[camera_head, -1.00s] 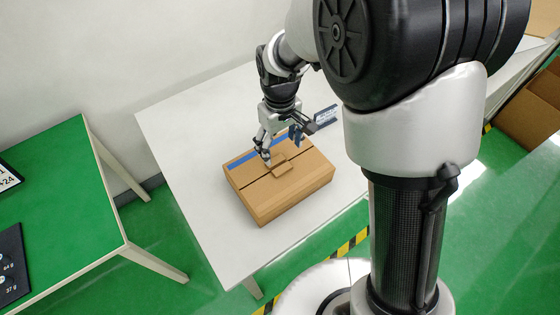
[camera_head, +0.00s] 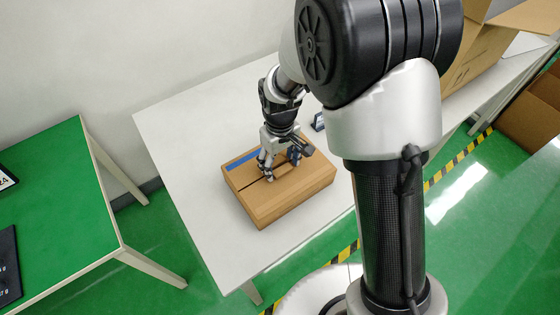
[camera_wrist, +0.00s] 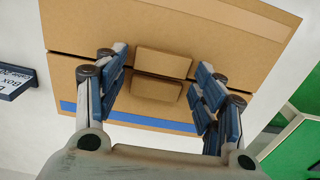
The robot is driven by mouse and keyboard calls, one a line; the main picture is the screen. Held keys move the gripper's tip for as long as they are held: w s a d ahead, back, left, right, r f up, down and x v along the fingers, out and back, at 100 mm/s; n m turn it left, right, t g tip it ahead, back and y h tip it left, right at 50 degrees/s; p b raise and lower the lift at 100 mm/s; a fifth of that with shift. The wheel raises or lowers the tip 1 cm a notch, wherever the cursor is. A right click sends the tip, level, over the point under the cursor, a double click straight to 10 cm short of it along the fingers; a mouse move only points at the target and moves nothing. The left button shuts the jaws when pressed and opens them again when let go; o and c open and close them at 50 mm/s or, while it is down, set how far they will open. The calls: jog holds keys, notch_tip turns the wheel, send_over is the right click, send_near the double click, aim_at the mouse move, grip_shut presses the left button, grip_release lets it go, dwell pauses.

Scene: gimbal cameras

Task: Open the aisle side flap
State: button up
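A closed brown cardboard box (camera_head: 285,202) lies on the white table, with a blue stripe (camera_head: 243,158) along its far edge. Two flaps meet at a dark slit across its top. In the wrist view, a pair of raised cardboard tabs (camera_wrist: 162,62) stands at the slit. The flap without the wide blue stripe (camera_wrist: 110,25) is on the side nearer the aisle. My gripper (camera_head: 281,167) is over the box top; it also shows in the wrist view (camera_wrist: 160,78), open, one finger on each side of the tabs. Contact with the tabs cannot be told.
The white table (camera_head: 190,130) has free room left of the box. A small sign (camera_wrist: 12,82) stands beside the box. A larger open carton (camera_head: 475,65) is at the upper right, another (camera_head: 535,110) beyond. A green table (camera_head: 65,190) is at left. Striped tape (camera_head: 455,165) marks the floor.

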jog(key=c, duration=1.3)
jog(key=shift+o, duration=0.2)
jog(key=shift+w, duration=0.2)
jog(key=shift+s+r, duration=0.15)
jog(key=shift+s, duration=0.05)
